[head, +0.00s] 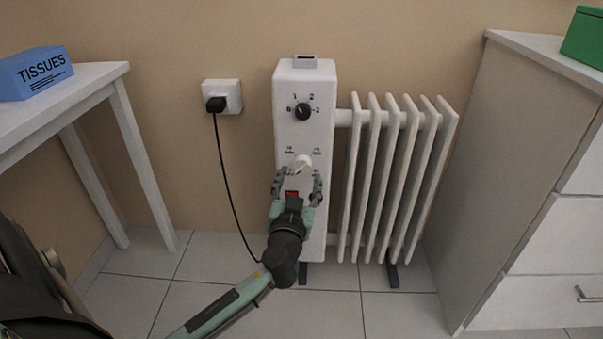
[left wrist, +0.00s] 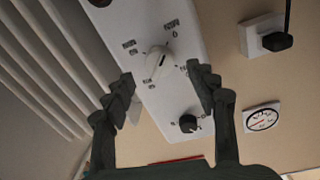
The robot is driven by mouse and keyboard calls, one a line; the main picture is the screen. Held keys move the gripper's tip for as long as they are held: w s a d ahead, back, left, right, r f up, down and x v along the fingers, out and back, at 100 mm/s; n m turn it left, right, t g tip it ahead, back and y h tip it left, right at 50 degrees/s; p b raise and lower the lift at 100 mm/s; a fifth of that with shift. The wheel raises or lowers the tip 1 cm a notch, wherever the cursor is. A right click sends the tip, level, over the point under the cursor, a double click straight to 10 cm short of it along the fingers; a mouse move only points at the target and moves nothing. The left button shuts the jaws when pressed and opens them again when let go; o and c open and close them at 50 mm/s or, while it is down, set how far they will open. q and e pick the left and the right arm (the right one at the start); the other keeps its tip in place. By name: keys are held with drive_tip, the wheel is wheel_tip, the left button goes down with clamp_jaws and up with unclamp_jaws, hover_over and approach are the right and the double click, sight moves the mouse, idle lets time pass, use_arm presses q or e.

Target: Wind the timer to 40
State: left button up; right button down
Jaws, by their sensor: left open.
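The timer is a white round knob (head: 303,160) on the lower part of the white heater's control panel (head: 317,135). In the left wrist view the timer knob (left wrist: 157,63) has a dark pointer mark and small labels around it, too blurred to read. My left gripper (head: 298,181) is open in front of the panel. In the left wrist view its fingertips (left wrist: 161,82) are spread to either side of the knob, with visible gaps. A black knob (head: 303,112), marked with small numbers, is above the timer; it also shows in the left wrist view (left wrist: 188,123). My right gripper is not in view.
White radiator fins (head: 385,180) stand right of the panel. A wall socket with a black plug (head: 216,103) and hanging cord is to the left. A white table (head: 105,80) with a tissue box (head: 38,72) is at left, a drawer cabinet (head: 510,180) at right.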

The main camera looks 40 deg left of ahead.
sight(301, 170)
use_arm(q)
drive_tip(key=shift+x, duration=1.9)
drive_tip(key=c, duration=1.2)
